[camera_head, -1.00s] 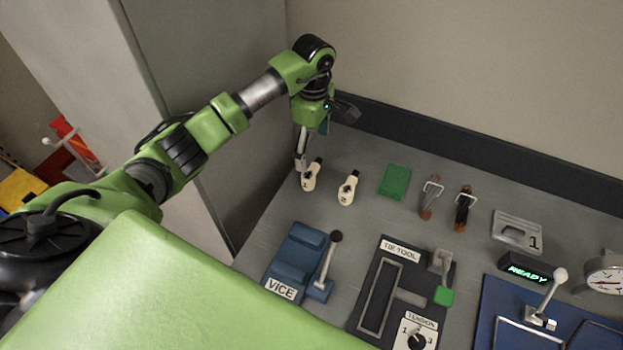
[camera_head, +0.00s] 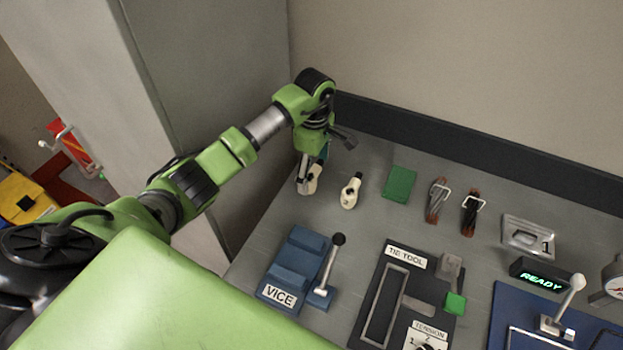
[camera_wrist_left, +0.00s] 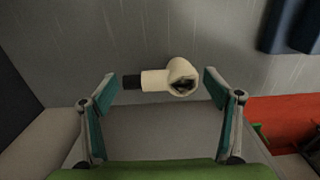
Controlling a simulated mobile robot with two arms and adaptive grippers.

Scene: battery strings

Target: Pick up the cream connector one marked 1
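The cream connector one (camera_head: 314,178) stands at the left end of the grey worktop, partly hidden behind a finger of my left gripper (camera_head: 324,160); its mark 1 is covered. In the left wrist view, connector one (camera_wrist_left: 155,79) has a dark end to the left and a wider hollow end to the right. It lies between the spread fingers of my left gripper (camera_wrist_left: 160,84), with a gap at both sides. The gripper is open and empty. A second cream connector (camera_head: 350,191), marked 2, stands to the right. My right gripper is not in view.
A green block (camera_head: 399,184) and two dark-and-red clamp-like parts (camera_head: 437,200) lie farther right. The blue vice (camera_head: 295,265) and the tie tool (camera_head: 367,300) are nearer. A dark wall strip (camera_head: 440,147) runs behind the worktop, and a grey cabinet (camera_head: 215,80) stands at left.

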